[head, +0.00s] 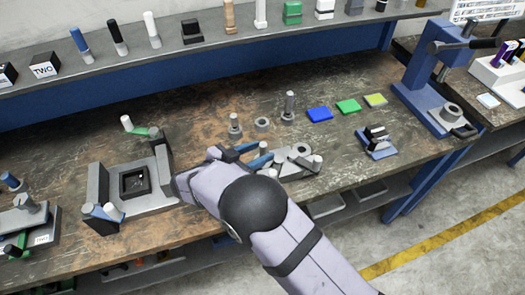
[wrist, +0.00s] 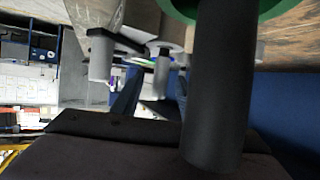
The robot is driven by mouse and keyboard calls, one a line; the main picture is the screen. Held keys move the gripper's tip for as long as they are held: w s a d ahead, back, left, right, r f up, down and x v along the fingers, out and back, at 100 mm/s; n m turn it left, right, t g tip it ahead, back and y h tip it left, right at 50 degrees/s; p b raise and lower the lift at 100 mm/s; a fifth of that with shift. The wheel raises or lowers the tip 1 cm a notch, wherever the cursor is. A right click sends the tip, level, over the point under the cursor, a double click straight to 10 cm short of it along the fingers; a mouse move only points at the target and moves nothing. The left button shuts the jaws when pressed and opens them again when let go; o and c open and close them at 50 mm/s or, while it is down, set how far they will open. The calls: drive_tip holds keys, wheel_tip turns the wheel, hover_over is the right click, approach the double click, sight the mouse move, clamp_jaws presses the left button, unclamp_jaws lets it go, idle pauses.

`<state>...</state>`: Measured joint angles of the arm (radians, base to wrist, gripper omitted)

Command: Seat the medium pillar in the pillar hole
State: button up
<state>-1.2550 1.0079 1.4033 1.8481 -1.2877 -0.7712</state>
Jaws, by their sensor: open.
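Three grey cylindrical pieces of different heights stand near the middle of the bench in the head view. The middle-height one (head: 235,127) is at the left and looks like the medium pillar. A short one (head: 262,124) and a tall one (head: 289,107) stand to its right. In front of them lies a grey plate fixture (head: 300,151) with round features; I cannot tell which is the pillar hole. My gripper (head: 205,168) is open, left of this fixture, its fingers largely hidden. In the wrist view a dark cylinder (wrist: 220,90) fills the foreground below a green rim; I cannot identify it.
A grey block fixture (head: 137,180) with a dark square socket stands close to the left of my gripper. Blue, green and yellow pads (head: 347,106) lie at the right. A blue press (head: 430,75) stands beyond them. A shelf (head: 250,40) runs along the back.

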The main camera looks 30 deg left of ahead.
drive_tip(key=b+v, duration=0.1)
drive_tip(key=v, duration=0.4)
drive_tip(key=shift+r, duration=0.15)
idle(0.4)
